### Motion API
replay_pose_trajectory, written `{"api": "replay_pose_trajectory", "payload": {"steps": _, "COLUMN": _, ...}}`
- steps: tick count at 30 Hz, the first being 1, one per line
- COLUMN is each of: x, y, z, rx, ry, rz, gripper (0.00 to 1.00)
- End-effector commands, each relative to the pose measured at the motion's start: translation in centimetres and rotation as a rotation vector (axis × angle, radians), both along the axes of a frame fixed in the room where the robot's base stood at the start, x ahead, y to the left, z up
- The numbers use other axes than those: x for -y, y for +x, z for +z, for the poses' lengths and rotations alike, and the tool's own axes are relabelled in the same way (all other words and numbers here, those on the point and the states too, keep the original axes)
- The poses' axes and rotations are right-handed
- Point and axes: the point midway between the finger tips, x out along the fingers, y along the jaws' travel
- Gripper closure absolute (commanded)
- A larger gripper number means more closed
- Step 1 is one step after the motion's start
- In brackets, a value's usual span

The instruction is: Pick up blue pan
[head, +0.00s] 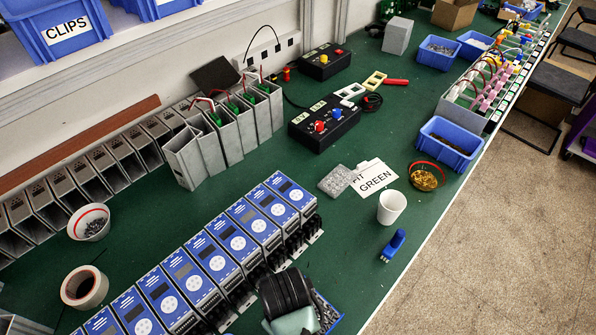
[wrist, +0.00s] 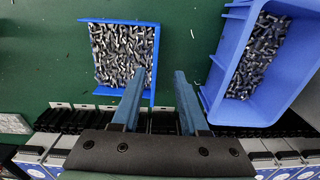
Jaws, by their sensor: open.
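The blue pan (wrist: 155,52) is a shallow blue tray full of small metal screws, lying on the green bench top at the upper middle of the wrist view. In the head view only its right edge (head: 337,313) shows at the bottom; my arm's end hides the rest. My gripper (wrist: 158,76) is open and empty. In the wrist view its left finger overlaps the pan's lower right part. Its right finger is outside the pan's right wall, so that wall appears between the fingers. I cannot tell the height of the fingertips above the pan.
A deeper blue bin (wrist: 226,85) with screws stands close to the right of the pan in the wrist view. A row of blue-fronted devices (head: 205,258) stands beside my gripper. A white cup (head: 391,207) and a blue-handled object (head: 393,245) stand farther along the bench.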

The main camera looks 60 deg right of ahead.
Motion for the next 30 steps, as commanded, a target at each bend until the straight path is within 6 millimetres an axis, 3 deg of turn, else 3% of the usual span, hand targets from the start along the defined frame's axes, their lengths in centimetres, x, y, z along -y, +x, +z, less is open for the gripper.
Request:
{"api": "replay_pose_trajectory", "payload": {"steps": 21, "x": 1.0, "y": 0.6, "z": -6.8, "rx": 0.002, "ry": -0.002, "rz": 0.0, "gripper": 0.56}}
{"api": "replay_pose_trajectory", "payload": {"steps": 30, "x": 1.0, "y": 0.6, "z": -7.2, "rx": 0.003, "ry": -0.002, "rz": 0.001, "gripper": 0.58}}
